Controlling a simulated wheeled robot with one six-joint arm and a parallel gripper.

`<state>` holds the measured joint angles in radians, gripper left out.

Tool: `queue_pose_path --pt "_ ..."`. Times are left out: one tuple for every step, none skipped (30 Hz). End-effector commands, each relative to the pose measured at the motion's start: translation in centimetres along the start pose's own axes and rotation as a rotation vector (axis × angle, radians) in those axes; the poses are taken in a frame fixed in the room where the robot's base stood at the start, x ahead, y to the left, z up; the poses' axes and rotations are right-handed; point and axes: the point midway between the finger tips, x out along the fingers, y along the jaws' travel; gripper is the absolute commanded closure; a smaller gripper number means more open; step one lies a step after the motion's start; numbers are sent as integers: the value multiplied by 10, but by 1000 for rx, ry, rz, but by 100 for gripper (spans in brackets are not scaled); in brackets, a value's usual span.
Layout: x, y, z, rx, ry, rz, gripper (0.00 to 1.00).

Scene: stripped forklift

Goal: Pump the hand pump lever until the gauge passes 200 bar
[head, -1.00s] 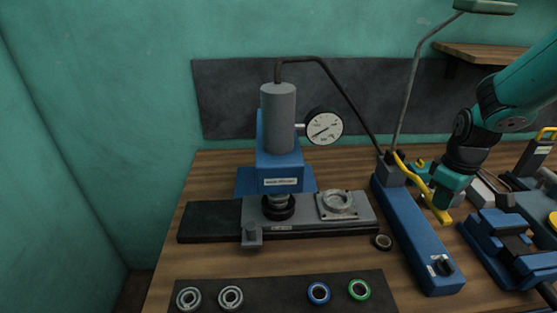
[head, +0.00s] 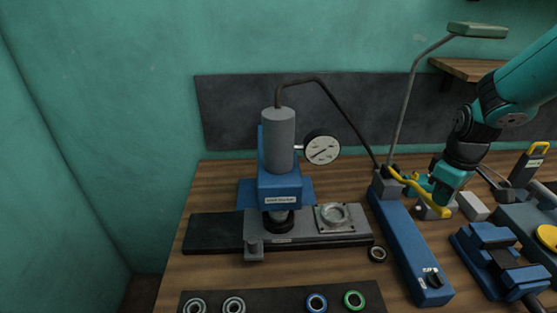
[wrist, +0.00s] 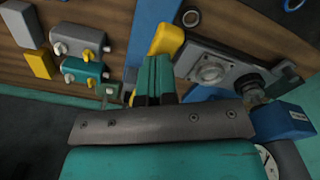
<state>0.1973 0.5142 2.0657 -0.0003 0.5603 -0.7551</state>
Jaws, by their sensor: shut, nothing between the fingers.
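The yellow pump lever (head: 418,190) slopes down to the right from the grey block at the far end of the blue hand pump (head: 412,245). My gripper (head: 439,200) is shut and empty at the lever's outer end. In the wrist view the closed teal fingers (wrist: 158,62) overlap the yellow lever (wrist: 167,38); I cannot tell if they touch it. The round white gauge (head: 321,149) sits right of the press cylinder. Its dark needle shows, but the figures are too small to read. The gauge is partly cut off in the wrist view (wrist: 268,162).
The blue press (head: 280,185) stands left of the pump, with a pipe running between them. A blue vise (head: 497,257) lies right of the pump. Several rings lie on a dark mat (head: 275,303) in front. A lamp arm (head: 405,105) rises behind the lever.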

Motion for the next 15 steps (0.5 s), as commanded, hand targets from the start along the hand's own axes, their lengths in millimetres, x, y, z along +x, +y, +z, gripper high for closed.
queue_pose_path --pt "2 0 0 0 -2 -2 100" --pt "2 0 0 0 -2 -2 100" --pt "2 0 0 0 -2 -1 100" --pt "2 0 0 0 -2 -1 100" --pt "2 0 0 0 -2 -1 100" --pt "2 0 0 0 -2 -1 100" --pt "2 0 0 0 -2 -1 100" --pt "2 0 0 0 -2 -1 100" --pt "2 0 0 0 -2 -1 100" --pt "3 0 0 0 -2 -1 100" --pt "4 0 0 0 -2 -1 100" --pt "6 0 0 0 -2 -2 100" --pt "10 0 1 0 -2 -2 100" --pt "13 0 1 0 -2 -2 100" --pt "19 -1 1 0 -3 -2 100"
